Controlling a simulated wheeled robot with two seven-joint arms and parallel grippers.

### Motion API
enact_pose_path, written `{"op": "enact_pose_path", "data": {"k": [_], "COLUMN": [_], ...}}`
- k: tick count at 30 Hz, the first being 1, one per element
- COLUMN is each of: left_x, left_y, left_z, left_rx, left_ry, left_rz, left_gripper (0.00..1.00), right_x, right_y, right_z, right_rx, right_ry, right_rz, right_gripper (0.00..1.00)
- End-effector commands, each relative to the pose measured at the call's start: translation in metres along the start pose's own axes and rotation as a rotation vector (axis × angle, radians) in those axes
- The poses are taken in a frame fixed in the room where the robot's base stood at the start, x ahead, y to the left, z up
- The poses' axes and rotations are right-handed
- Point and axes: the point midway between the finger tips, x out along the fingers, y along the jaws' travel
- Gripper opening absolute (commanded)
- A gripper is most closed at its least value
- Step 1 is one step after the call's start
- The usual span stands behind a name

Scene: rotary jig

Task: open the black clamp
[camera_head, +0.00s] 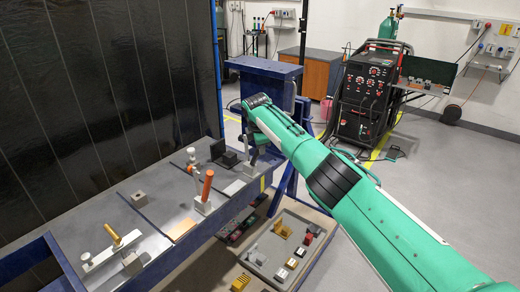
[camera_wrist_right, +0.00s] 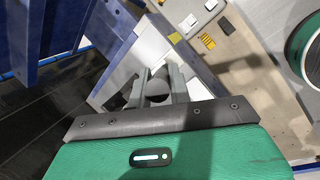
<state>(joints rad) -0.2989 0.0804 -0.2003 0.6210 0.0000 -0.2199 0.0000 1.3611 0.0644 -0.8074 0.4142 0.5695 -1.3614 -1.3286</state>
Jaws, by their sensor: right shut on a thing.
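The black clamp (camera_head: 249,164) stands at the far right end of the blue-framed jig table, partly hidden by my right arm. My right gripper (camera_head: 256,146) is at its upper part. In the right wrist view, my right gripper (camera_wrist_right: 157,83) has its two grey fingers on either side of a dark rounded handle end of the black clamp (camera_wrist_right: 157,92), and is shut on it. The clamp's lower part is hidden there, so I cannot tell the handle's full angle. My left gripper is not in view.
Clamps with orange (camera_head: 207,186), yellow (camera_head: 113,236) and grey (camera_head: 191,154) handles stand along the table. A black angled block (camera_head: 222,153) is close to the black clamp. A tray (camera_head: 268,282) with several parts lies below. A welding machine (camera_head: 368,92) stands behind.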

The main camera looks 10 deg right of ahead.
Motion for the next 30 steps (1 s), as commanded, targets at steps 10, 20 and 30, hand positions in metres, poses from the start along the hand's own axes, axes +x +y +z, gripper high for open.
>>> {"op": "enact_pose_path", "data": {"k": [10,20,30], "left_x": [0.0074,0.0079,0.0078], "left_y": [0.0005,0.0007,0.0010], "left_z": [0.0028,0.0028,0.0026], "left_rx": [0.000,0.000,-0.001], "left_ry": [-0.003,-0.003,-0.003], "left_rz": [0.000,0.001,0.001], "left_gripper": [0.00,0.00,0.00], "right_x": [-0.0001,-0.0009,-0.0014], "right_y": [-0.0026,-0.0028,-0.0024], "right_z": [0.0010,0.0023,0.0022], "right_rx": [-0.018,-0.023,-0.023], "right_ry": [-0.031,-0.039,-0.038], "right_rz": [-0.046,-0.054,-0.053], "right_gripper": [0.00,0.00,0.41]}}
